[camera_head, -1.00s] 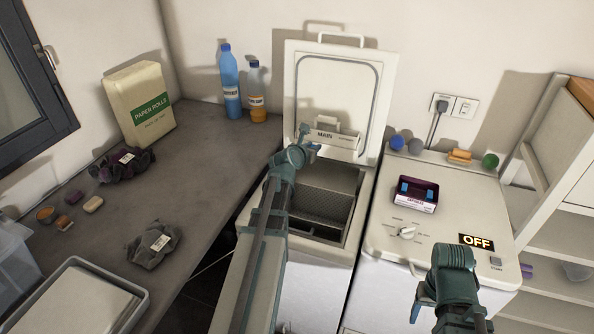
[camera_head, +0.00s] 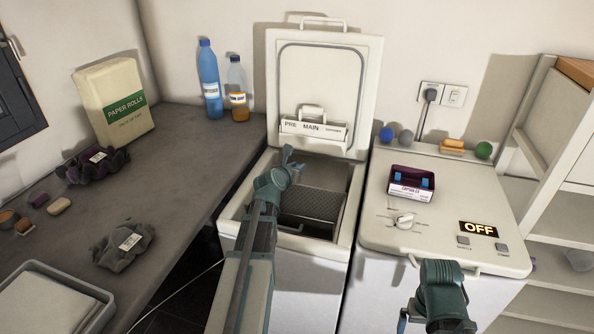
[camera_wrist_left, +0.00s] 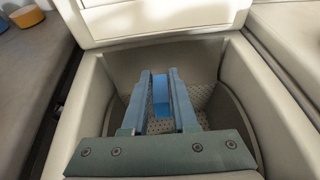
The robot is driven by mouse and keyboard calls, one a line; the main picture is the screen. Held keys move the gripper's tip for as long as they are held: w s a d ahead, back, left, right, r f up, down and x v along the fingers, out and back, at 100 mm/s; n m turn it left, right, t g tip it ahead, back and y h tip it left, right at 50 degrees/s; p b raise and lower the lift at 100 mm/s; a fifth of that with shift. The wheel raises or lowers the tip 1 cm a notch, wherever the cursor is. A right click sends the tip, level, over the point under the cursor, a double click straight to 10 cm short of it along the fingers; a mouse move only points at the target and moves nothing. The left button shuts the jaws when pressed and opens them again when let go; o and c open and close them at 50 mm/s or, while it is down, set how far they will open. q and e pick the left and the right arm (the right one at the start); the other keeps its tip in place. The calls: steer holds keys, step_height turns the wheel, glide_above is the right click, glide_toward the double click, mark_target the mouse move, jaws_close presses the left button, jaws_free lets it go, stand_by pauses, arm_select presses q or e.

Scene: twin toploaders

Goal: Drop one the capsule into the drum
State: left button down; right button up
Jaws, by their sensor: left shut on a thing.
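My left gripper (camera_head: 290,158) is over the open top of the left washer (camera_head: 232,212), below its raised lid. In the left wrist view the left gripper (camera_wrist_left: 160,82) is shut on a blue capsule (camera_wrist_left: 160,94), held between its fingers. The perforated grey drum (camera_head: 312,207) lies below, inside the opening; it also shows behind the fingers in the wrist view (camera_wrist_left: 201,93). My right gripper (camera_head: 402,320) is low in front of the right washer, mostly hidden by its own arm, so its jaws cannot be made out.
The raised lid (camera_head: 325,75) stands behind the opening, with a drawer (camera_head: 314,131) marked PRE and MAIN. A capsule box (camera_head: 411,185) sits on the closed right washer (camera_head: 375,225), whose display reads OFF. Bottles (camera_head: 210,85) and dark cloths stand on the left counter (camera_head: 185,150).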

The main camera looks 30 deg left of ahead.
arm_select(q)
step_height(320, 180, down, 6)
steer(key=b, duration=0.5)
steer(key=shift+r, duration=0.15)
arm_select(e)
step_height(320, 180, down, 6)
steer(key=shift+r, duration=0.2)
arm_select(q)
steer(key=c, duration=0.6)
jaws_free()
